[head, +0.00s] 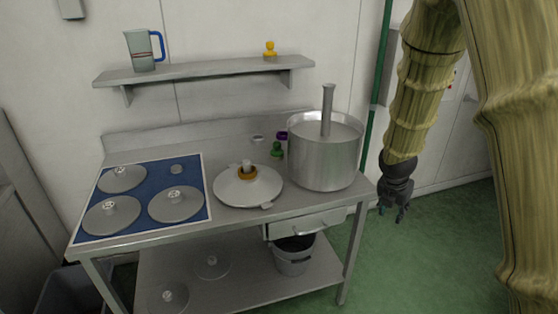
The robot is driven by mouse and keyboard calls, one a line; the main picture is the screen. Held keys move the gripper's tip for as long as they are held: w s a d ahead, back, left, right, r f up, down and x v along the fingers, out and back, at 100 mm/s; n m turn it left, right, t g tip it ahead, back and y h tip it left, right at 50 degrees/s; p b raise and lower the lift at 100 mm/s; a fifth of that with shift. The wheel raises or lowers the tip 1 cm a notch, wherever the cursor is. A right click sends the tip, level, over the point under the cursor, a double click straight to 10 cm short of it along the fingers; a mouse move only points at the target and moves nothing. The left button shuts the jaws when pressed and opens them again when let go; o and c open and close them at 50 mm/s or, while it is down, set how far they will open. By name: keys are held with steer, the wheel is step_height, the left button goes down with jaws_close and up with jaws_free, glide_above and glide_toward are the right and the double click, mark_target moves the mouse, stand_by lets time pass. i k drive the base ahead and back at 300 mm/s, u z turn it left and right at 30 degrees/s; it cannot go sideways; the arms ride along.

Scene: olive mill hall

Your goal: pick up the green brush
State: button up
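A small green object (277,150) stands on the metal table, behind the round lid and left of the big pot. It is the only small green thing I see. It is too small to tell whether it is a brush. A purple piece (282,136) shows just behind or above it; I cannot tell whether they touch. My gripper (393,212) hangs pointing down past the table's right end, well apart from the green object. Its dark fingers look spread, with nothing visible between them.
A tall steel pot (325,165) with an upright handle and a pale lid (240,188) flank the green object. A blue tray (140,193) holds several round lids. Above, a shelf (190,73) holds a jug (139,50) and yellow figure (270,49). A bucket (294,260) stands below.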

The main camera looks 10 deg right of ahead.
mark_target(277, 155)
steer(key=u, duration=0.8)
steer(key=i, duration=1.85)
steer(key=z, duration=0.6)
